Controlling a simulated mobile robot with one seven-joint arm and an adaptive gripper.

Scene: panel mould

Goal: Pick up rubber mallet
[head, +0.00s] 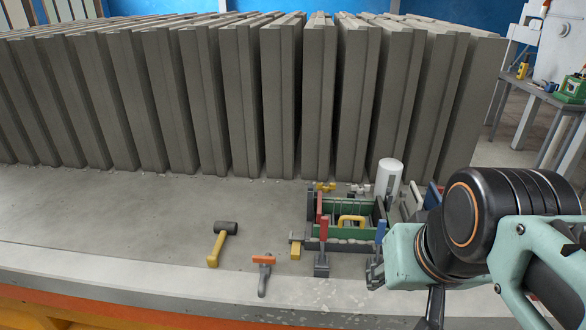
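The rubber mallet (218,243) lies on the grey concrete bed in the head view, left of centre. Its dark head is at the far end, and its yellow handle points toward the near edge. My arm comes in from the right, well away from the mallet. Part of my gripper (433,306) seems to show as a dark piece below the pale green wrist. The fingertips cannot be made out, so I cannot tell whether it is open or shut. Nothing touches or covers the mallet.
An orange-handled tool (264,272) lies right of the mallet. Clamps with red (322,235) and blue handles stand by a green tool tray (340,232). A white cylinder (388,178) stands behind it. Upright grey panels (240,105) line the back. The bed left of the mallet is clear.

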